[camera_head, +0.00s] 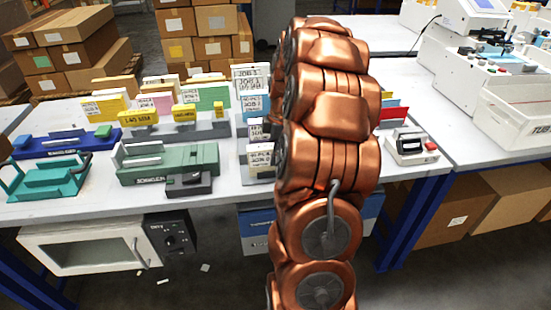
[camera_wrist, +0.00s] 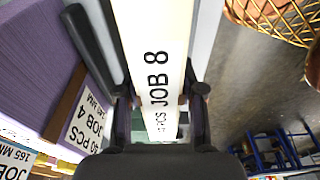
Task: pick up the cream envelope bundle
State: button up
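The cream envelope bundle (camera_wrist: 160,30), marked JOB 8, fills the middle of the wrist view. My gripper (camera_wrist: 161,98) has one finger on each side of it, both very close to its faces. I cannot tell whether the fingers press on it. In the head view my copper-coloured arm stands in front and hides my gripper and most of the bundle's surroundings. I cannot make out the JOB 8 bundle there.
A purple bundle (camera_wrist: 40,60) with a JOB 4 label stands close on the left in the wrist view. In the head view, several labelled bundles stand left of my arm, behind a green device (camera_head: 165,163). A small white device (camera_head: 411,146) sits right of my arm.

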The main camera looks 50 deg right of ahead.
grip_shut()
jog(key=shift+r+b, duration=0.4)
jog(key=shift+r, duration=1.45)
jog(key=shift+s+a, duration=0.3)
jog(key=shift+a, duration=0.2)
jog(key=s+a+r+b, duration=0.1)
jog(key=s+a+b, duration=0.1)
jog(key=s+a, duration=0.6)
jog(key=a, duration=0.4)
jog(key=shift+s+r, duration=0.15)
jog(key=shift+s, duration=0.25)
